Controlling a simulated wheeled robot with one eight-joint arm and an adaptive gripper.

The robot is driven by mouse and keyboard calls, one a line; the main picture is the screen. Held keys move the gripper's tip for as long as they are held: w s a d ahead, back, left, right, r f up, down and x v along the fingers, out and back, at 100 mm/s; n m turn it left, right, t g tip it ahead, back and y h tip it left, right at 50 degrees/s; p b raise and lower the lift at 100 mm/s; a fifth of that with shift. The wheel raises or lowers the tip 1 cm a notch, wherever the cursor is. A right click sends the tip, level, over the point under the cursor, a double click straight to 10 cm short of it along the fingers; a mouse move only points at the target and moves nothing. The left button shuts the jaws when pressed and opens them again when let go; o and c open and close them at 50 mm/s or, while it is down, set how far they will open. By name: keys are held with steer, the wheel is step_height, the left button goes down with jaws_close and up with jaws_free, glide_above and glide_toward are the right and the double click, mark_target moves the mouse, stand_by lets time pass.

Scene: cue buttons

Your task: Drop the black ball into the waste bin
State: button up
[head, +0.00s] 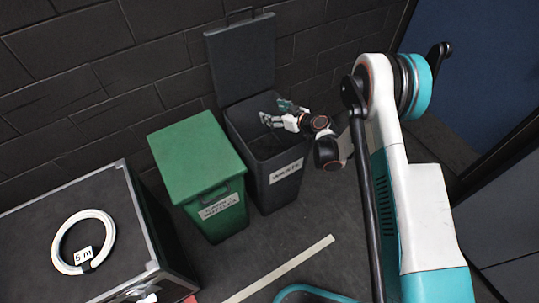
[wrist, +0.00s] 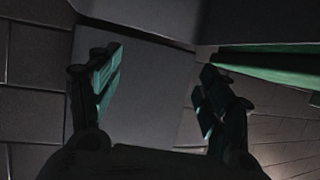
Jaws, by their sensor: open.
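The dark grey waste bin (head: 272,196), labelled "WASTE", stands against the wall in the head view with its lid (head: 242,60) raised. My gripper (head: 274,113) is over the bin's open top, near the back rim. In the wrist view my gripper (wrist: 157,78) shows its two fingers wide apart with nothing between them. No black ball shows in either view. The bottom of the bin is too dark to make out, so I cannot tell whether a ball lies in it.
A green bin (head: 196,157) with its lid shut stands close to the left of the waste bin. A black case (head: 40,235) with a white cable coil (head: 64,257) is at lower left. A pale strip (head: 280,270) lies on the floor.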

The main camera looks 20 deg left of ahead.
step_height(320, 180, up, 10)
steer(key=shift+f, duration=0.25)
stand_by(0.5)
